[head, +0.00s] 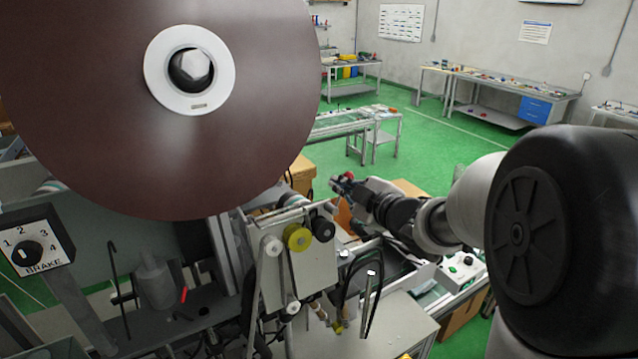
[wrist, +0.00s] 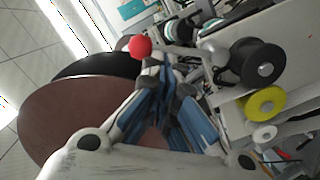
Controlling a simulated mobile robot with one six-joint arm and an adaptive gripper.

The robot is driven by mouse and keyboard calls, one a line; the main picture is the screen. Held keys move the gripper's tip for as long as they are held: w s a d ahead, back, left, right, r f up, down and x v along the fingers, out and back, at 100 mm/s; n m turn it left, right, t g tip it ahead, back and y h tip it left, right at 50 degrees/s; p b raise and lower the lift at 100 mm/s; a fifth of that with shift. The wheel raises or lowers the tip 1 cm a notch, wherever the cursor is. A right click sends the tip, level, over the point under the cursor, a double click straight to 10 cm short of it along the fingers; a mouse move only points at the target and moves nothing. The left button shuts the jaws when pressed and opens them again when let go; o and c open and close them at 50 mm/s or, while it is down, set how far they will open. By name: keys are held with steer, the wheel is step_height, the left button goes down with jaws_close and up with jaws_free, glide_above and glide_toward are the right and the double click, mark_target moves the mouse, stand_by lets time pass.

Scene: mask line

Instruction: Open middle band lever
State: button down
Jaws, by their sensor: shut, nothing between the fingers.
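A round red knob (wrist: 140,47) shows just beyond and slightly left of my fingertips in the wrist view; whether it touches them I cannot tell. A small red spot also shows at the gripper's tip in the head view (head: 348,176).
A large brown reel (head: 90,120) fills the upper left. A yellow roller (head: 297,237) and black roller (head: 322,228) sit below my gripper. A brake dial (head: 35,240) and a red-tipped part (head: 183,295) are at left. Green floor (head: 425,135) is open behind.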

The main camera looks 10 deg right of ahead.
steer(key=shift+w+d+f+m+p, duration=0.15)
steer(key=shift+d+f+m+p, duration=0.05)
steer(key=shift+d+m, duration=0.3)
steer(key=shift+w+d+f+m+p, duration=0.1)
steer(key=shift+d+f+m+p, duration=0.05)
steer(key=shift+d+m, duration=0.3)
